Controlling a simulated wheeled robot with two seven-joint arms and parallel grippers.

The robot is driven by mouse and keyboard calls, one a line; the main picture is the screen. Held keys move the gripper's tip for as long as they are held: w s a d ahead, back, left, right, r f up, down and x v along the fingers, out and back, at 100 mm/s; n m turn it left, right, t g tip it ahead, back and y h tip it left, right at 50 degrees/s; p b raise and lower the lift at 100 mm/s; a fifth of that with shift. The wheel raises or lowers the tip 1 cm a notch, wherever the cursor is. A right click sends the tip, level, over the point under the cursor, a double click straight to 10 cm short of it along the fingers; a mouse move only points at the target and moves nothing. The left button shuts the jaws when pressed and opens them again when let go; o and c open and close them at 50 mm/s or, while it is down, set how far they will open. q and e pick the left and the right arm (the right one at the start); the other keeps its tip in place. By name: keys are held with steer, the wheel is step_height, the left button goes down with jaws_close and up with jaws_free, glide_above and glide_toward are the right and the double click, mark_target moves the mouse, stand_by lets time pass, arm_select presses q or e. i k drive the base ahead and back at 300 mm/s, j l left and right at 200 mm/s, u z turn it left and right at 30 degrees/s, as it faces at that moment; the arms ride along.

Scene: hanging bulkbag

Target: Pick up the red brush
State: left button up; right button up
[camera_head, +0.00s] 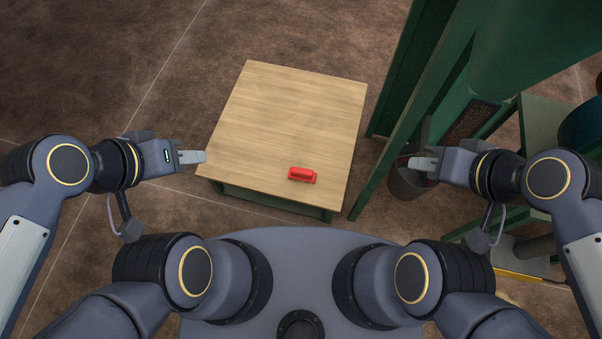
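The red brush (302,175) lies on the wooden tabletop (290,115), near its front edge and right of the middle. It is small, and its bristles cannot be made out. My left gripper (198,157) is at the table's left edge, left of the brush and apart from it. My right gripper (415,163) is right of the table, also apart from the brush. Nothing shows in either gripper. The fingers of both look close together, but from this angle I cannot tell whether they are open or shut.
A green metal frame (412,110) stands close along the table's right side. A grey bucket (404,184) stands on the floor below my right gripper. A green bench (545,115) is at the far right. The rest of the tabletop is bare, and the brown floor on the left is clear.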

mark_target(303, 174)
steer(key=z, duration=1.85)
steer(key=u, duration=1.9)
steer(key=i+j+z, duration=0.2)
steer(key=j, duration=0.6)
steer(key=i+j+z, duration=0.25)
steer(key=j, duration=0.6)
steer(key=j+z, duration=0.2)
steer(key=j, duration=0.6)
